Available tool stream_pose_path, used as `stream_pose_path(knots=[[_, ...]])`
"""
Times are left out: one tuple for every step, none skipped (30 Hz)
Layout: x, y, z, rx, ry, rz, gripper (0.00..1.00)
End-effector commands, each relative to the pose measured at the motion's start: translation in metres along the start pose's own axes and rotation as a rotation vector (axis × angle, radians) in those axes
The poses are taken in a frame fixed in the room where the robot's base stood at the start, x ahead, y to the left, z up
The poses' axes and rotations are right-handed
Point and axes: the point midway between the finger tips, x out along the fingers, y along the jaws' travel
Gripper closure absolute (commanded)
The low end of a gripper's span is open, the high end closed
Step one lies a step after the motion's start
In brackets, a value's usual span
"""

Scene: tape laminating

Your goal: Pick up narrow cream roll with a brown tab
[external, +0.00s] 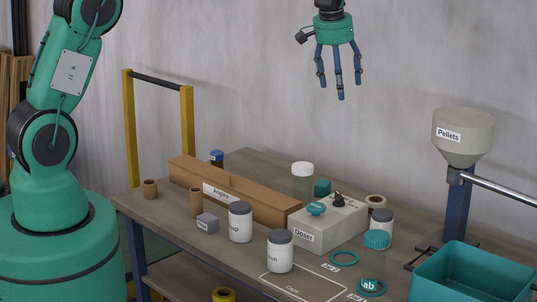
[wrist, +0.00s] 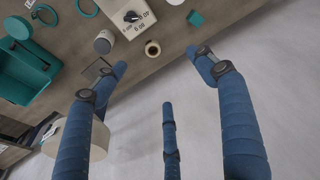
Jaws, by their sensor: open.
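A small cream roll (external: 375,202) with a brown centre sits on the table at the right end of the Doser box, behind a grey-lidded white jar that partly hides it. In the wrist view the cream roll (wrist: 152,48) shows as a ring with a dark middle, near the table edge. I cannot make out a separate brown tab on it. My three-fingered gripper (external: 341,88) is open and empty, high above the back of the table, well apart from the roll. In the wrist view my gripper (wrist: 160,76) has its blue fingers spread, with the roll beyond their tips.
The Doser box (external: 318,228) and the grey-lidded jar (external: 381,226) crowd the roll. A teal block (external: 322,187) stands behind the box. A Pellets hopper (external: 463,138) on a post and a teal bin (external: 470,275) stand at the right. The air around my gripper is free.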

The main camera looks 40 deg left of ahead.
Motion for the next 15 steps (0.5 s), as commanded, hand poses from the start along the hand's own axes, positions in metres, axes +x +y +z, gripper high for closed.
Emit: stream_pose_path(knots=[[0.017, 0.006, -0.005, -0.001, -0.009, -0.003, 0.29], [0.025, 0.009, -0.007, -0.002, -0.014, -0.004, 0.29], [0.037, 0.013, -0.012, -0.005, -0.017, -0.005, 0.29], [0.046, 0.016, -0.014, -0.007, -0.022, -0.007, 0.29], [0.054, 0.018, -0.017, -0.009, -0.025, -0.008, 0.29], [0.067, 0.022, -0.02, -0.012, -0.03, -0.009, 0.29], [0.076, 0.025, -0.022, -0.013, -0.034, -0.011, 0.29], [0.085, 0.028, -0.024, -0.015, -0.036, -0.012, 0.29], [0.098, 0.031, -0.026, -0.018, -0.042, -0.014, 0.29], [0.106, 0.034, -0.029, -0.02, -0.044, -0.015, 0.29], [0.117, 0.037, -0.03, -0.022, -0.049, -0.016, 0.29], [0.129, 0.041, -0.032, -0.024, -0.053, -0.018, 0.29], [0.138, 0.043, -0.033, -0.026, -0.056, -0.019, 0.29], [0.148, 0.046, -0.034, -0.027, -0.06, -0.021, 0.29], [0.161, 0.05, -0.035, -0.029, -0.064, -0.023, 0.29]])
